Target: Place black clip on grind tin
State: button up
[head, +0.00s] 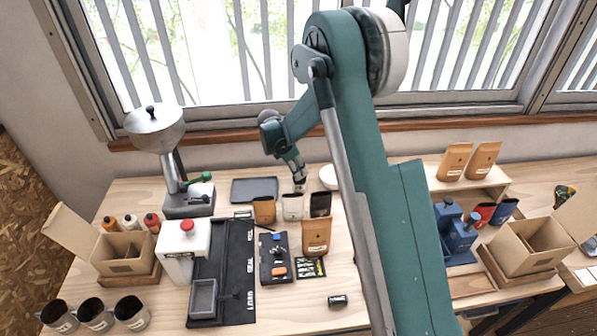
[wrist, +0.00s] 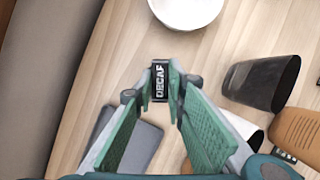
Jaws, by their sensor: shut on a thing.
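My gripper (wrist: 160,92) is shut on the black clip (wrist: 160,82), a small black piece with white lettering reading DECAF, held between the fingertips. In the head view my gripper (head: 299,184) hangs over the back of the bench, above the row of open bags; the clip is too small to make out there. Three open cylindrical tins with white labels stand at the front left: a left one (head: 57,319), a middle one (head: 96,318) and a right one (head: 132,315). Their labels are unreadable, so I cannot tell which is the grind tin.
Below my gripper are a white bowl (wrist: 190,14), a black open bag (wrist: 262,85), a brown bag (wrist: 298,130) and a grey flat tray (wrist: 135,148). A grinder (head: 168,150), a white machine (head: 184,258) and a cardboard box (head: 128,266) stand left.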

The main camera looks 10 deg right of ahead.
jog(key=shift+f, duration=0.15)
jog(key=o, duration=0.7)
jog(key=shift+c, duration=0.2)
jog(key=shift+r, duration=0.25)
jog(key=v, duration=1.2)
jog(key=shift+s, duration=0.15)
